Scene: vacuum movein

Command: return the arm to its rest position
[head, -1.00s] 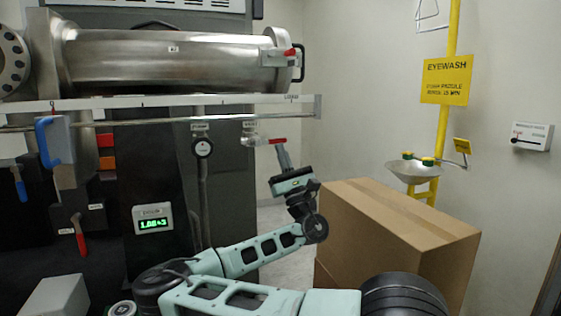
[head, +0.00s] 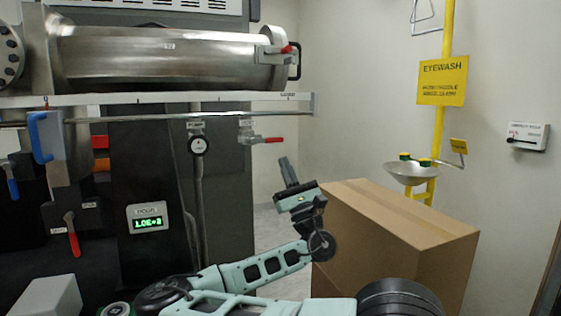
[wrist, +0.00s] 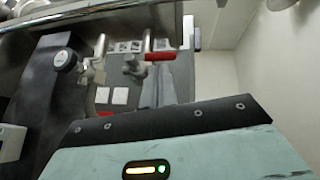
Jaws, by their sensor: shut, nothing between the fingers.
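My gripper (head: 287,172) shows in the head view, pointing up at the end of my pale green arm, with its fingers together and nothing between them. It is left of the cardboard box and below the red-handled vent valve (head: 262,140), apart from both. The red valve handle also shows in the wrist view (wrist: 160,56).
A large cardboard box (head: 400,240) stands close to the right of my arm. The steel vacuum chamber (head: 165,60) and its rail (head: 190,98) are behind on the left. An eyewash basin (head: 411,172) stands behind the box.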

